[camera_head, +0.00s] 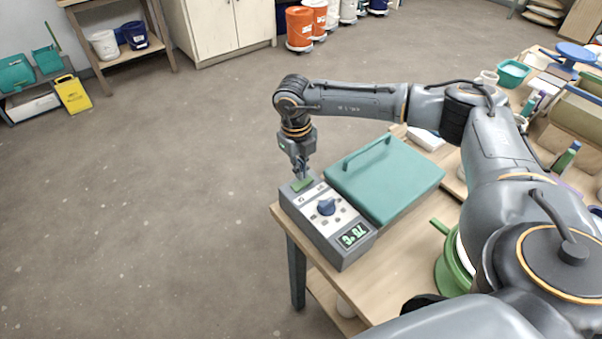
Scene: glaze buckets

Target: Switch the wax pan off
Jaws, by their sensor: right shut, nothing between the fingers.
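The wax pan (385,178) sits on the table with a flat teal lid and a bar handle on top. Its grey control box (342,256) faces left, with a blue knob (326,207), small buttons, a lit green display (354,235) and a green rocker switch (302,184) at its far end. My right gripper (301,176) is shut and empty, pointing down right over the green switch. Whether the fingertips touch the switch I cannot tell. My left gripper is not in view.
The wooden table (395,285) has a green bucket (455,262) near my arm and a crowd of tools and tubs at the right. Orange and white buckets (300,28) stand by the far cabinet. The floor on the left is clear.

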